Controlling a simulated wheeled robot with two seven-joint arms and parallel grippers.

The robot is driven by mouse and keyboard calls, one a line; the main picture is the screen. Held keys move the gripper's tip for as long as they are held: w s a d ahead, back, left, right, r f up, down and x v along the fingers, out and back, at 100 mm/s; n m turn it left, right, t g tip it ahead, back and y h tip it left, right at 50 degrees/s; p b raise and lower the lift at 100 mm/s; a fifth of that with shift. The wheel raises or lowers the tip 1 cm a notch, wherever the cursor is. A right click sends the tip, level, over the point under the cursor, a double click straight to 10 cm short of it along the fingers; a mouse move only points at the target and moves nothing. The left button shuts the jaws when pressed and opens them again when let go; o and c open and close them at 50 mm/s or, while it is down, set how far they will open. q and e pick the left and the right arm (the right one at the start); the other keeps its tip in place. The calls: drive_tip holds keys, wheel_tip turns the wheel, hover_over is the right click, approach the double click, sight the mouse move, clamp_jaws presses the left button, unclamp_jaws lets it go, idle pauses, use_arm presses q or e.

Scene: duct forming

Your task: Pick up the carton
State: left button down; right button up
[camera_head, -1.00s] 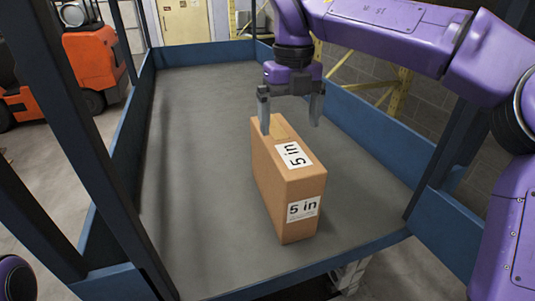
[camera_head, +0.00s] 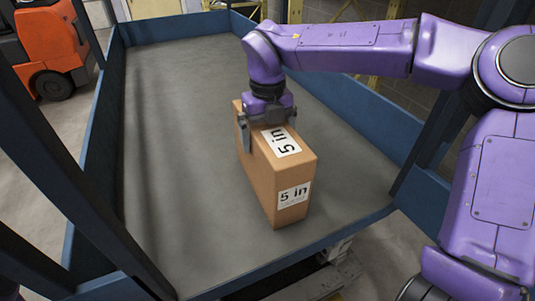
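A brown carton (camera_head: 262,163) with white "5 in" labels on its top and near end stands upright on the grey bed of a blue-framed cart. My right gripper (camera_head: 262,134) is down at the carton's far part, pointing downward. One finger shows along the carton's left side. The carton rests on the bed. My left gripper is out of view.
The cart bed (camera_head: 180,120) is clear to the left of and beyond the carton. Low blue side walls (camera_head: 100,150) and dark upright posts border it. An orange forklift (camera_head: 52,48) stands on the floor at the upper left.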

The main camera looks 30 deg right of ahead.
drive_tip(key=shift+s+r, duration=0.1)
drive_tip(key=shift+s, duration=0.15)
drive_tip(key=shift+s+r, duration=0.1)
drive_tip(key=shift+s, duration=0.1)
drive_tip(key=c, duration=0.3)
drive_tip(key=shift+w, duration=0.2)
drive_tip(key=c, duration=1.4)
